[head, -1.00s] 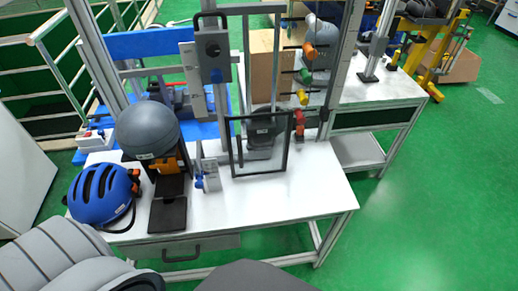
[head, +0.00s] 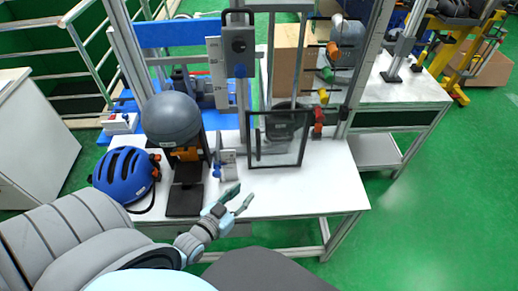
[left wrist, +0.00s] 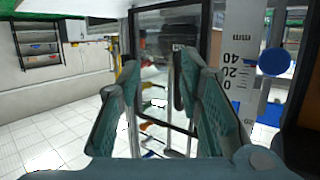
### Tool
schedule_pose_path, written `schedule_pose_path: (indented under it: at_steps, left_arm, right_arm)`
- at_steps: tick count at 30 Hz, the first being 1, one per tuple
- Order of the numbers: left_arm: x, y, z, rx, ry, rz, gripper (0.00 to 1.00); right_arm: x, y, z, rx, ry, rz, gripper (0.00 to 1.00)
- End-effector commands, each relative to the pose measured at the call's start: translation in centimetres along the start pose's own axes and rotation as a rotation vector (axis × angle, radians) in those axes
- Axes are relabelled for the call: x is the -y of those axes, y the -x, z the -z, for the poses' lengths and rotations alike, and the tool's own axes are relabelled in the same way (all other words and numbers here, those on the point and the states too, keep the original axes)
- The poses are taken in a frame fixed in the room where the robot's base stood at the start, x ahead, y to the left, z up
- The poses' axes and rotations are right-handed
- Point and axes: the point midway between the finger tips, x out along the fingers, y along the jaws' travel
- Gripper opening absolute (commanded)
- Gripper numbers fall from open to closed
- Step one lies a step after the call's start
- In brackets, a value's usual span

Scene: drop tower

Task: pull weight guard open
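The weight guard (head: 278,142) is a clear pane in a dark frame on the front of the drop tower, above the white table. A dark weight-like block stands behind the pane. My left gripper (head: 245,192) is open and empty over the table's front edge, in front of and below the guard, apart from it. In the left wrist view, the guard's dark frame (left wrist: 206,30) is beyond my spread fingers (left wrist: 158,62). My right gripper is not in view.
A blue helmet (head: 124,175) and a grey dome (head: 171,119) on an orange and black stand are left of the guard. The table's front right is clear.

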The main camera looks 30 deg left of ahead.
Motion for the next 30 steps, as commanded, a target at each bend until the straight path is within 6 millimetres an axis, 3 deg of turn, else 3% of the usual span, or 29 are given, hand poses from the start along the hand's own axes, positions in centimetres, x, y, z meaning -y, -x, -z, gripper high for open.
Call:
schedule_pose_path:
  at_steps: [3,8,11,21,25,30]
  left_arm:
    - [1.7,0.4,3.1,-0.169,0.011,0.031,0.33]
    - [2.7,0.1,4.8,-0.260,0.015,0.049,0.33]
    - [2.7,-1.7,5.3,-0.261,0.014,0.049,0.33]
    - [3.2,-10.7,7.4,-0.258,0.016,0.049,0.33]
    - [3.2,-12.4,7.9,-0.257,0.015,0.049,0.33]
    - [3.3,-13.1,8.2,-0.255,0.014,0.049,0.33]
  right_arm:
    - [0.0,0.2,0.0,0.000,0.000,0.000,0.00]
    - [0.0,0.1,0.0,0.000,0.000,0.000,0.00]
    - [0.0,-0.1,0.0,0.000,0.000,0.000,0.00]
    - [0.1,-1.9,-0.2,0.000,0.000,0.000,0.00]
    - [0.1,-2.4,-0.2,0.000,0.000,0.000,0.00]
    - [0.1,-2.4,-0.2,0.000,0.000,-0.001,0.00]
